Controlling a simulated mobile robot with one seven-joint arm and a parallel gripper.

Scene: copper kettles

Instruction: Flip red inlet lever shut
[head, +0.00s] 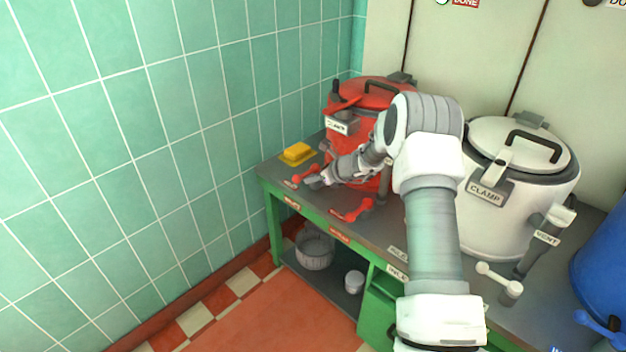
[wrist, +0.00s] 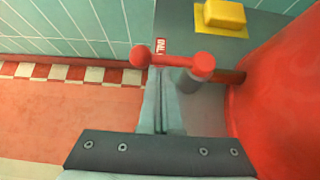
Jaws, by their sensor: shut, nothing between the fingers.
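A red lever (head: 308,171) with a ball end stands at the left end of the bench, beside the red kettle (head: 349,150). In the wrist view this lever (wrist: 174,57) lies crosswise, ball to the left and pivot to the right on a grey valve by the kettle's pipe. My gripper (head: 314,183) is shut and empty. In the wrist view its fingertips (wrist: 161,72) are right at the lever's bar; I cannot tell whether they touch. A second red lever (head: 352,210) sits nearer the bench's front edge. The small labels are too blurred to read surely.
A yellow sponge-like block (head: 297,152) lies behind the lever near the tiled wall. A white kettle (head: 512,205) with a white lever (head: 497,279) stands to the right, a blue kettle (head: 604,262) beyond it. The floor left of the bench is clear.

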